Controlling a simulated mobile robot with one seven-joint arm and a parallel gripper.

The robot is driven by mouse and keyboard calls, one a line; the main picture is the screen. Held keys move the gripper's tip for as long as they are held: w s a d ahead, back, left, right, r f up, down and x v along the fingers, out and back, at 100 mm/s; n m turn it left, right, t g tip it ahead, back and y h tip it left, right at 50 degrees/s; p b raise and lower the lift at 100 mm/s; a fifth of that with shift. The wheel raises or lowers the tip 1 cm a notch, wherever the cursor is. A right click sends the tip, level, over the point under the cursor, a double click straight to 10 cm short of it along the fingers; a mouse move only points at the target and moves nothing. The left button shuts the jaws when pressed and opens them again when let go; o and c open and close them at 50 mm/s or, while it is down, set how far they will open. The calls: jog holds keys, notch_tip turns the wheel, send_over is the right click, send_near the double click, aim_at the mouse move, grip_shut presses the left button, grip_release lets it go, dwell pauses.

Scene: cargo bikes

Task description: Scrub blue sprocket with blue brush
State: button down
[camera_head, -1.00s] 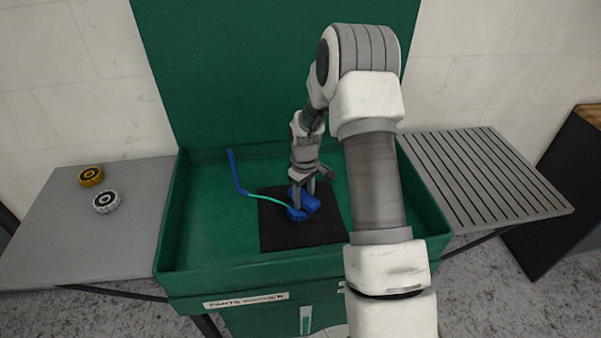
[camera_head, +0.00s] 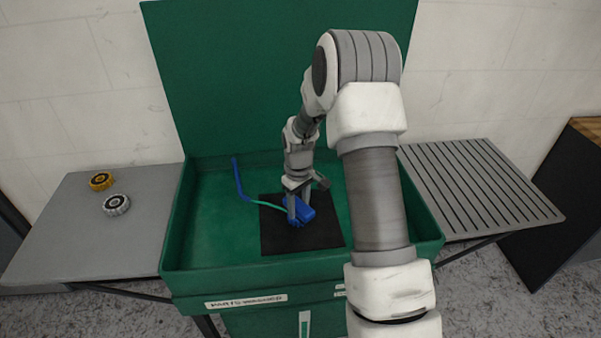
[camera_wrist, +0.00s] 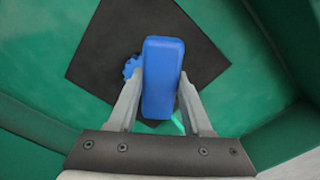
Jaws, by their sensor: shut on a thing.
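My gripper (camera_head: 299,207) is shut on the blue brush (camera_head: 306,207), low over the black mat in the green basin. In the wrist view the brush (camera_wrist: 163,75) is a long blue block lying between the two fingers of my gripper (camera_wrist: 165,100). The blue sprocket (camera_wrist: 131,66) shows only as a toothed edge to the left of the brush in the wrist view. Most of it is hidden under the brush. Whether the brush touches it I cannot tell. In the head view the sprocket is hard to make out behind the finger.
The black mat (camera_head: 275,238) lies on the floor of the green parts washer (camera_head: 205,215). A blue hose (camera_head: 240,180) with a light green end runs toward the brush. A gold sprocket (camera_head: 101,181) and a silver sprocket (camera_head: 116,204) lie on the left table. The slatted right table (camera_head: 480,185) is empty.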

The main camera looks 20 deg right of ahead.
jog(key=shift+r+p, duration=0.9)
jog(key=shift+r, duration=0.95)
